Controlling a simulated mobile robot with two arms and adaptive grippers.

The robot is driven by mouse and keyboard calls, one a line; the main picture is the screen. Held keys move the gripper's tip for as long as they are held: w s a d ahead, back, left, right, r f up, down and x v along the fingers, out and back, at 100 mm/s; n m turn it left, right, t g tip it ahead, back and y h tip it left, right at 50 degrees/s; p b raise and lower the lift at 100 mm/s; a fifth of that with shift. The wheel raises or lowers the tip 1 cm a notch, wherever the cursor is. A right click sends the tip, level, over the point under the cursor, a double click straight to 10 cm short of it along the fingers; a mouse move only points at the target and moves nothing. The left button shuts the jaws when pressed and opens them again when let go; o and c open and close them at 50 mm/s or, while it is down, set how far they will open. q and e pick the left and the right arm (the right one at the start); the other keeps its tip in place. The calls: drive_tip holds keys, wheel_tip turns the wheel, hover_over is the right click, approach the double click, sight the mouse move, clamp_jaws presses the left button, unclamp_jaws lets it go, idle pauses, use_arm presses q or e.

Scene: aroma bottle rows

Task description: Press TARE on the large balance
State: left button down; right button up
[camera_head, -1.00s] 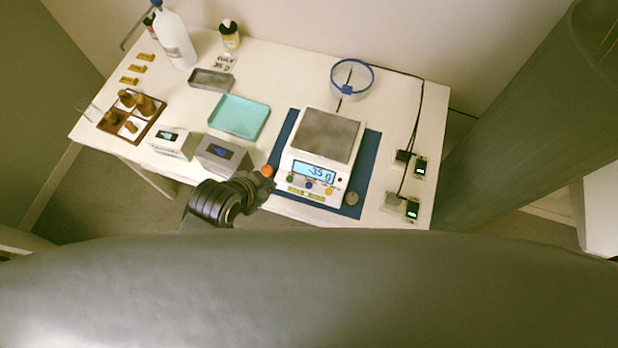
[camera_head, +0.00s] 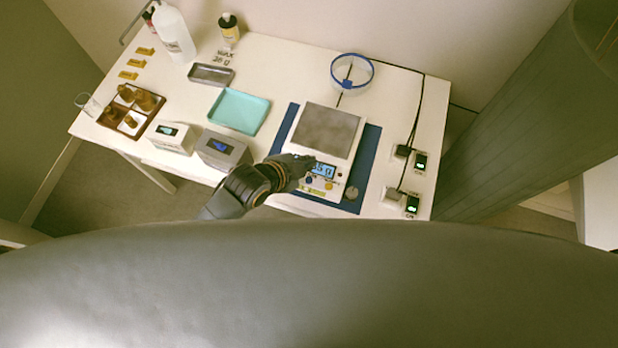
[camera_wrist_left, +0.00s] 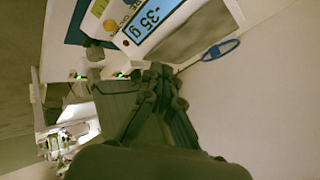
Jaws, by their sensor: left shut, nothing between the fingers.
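The large balance (camera_head: 341,150) stands on a blue mat (camera_head: 367,160) at the right part of the table, its grey pan at the back and its panel at the front. Its lit display (camera_head: 324,170) is partly covered by my left gripper (camera_head: 306,162). The display also shows in the left wrist view (camera_wrist_left: 146,20) and reads about -35 g. My left gripper is shut and empty, over the left side of the panel; I cannot tell whether it touches. My right gripper is not in view.
Two small boxes with displays, one white (camera_head: 170,138) and one grey (camera_head: 221,150), stand left of the balance. A teal tray (camera_head: 238,111) lies behind them. A blue-rimmed round container (camera_head: 352,73) stands behind the balance. Cables and small devices (camera_head: 412,204) lie to the right.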

use_arm(q)
drive_tip(key=b, duration=0.6)
hover_over(307, 182)
wheel_tip(307, 182, down, 7)
drive_tip(key=shift+r, duration=0.1)
drive_tip(key=shift+f+b, duration=0.45)
drive_tip(key=shift+f, duration=0.3)
idle(0.3)
drive_tip(key=shift+f, duration=0.4)
drive_tip(key=shift+f, duration=0.4)
idle(0.5)
idle(0.3)
drive_tip(key=shift+r+p, duration=0.85)
drive_tip(key=shift+p, duration=0.05)
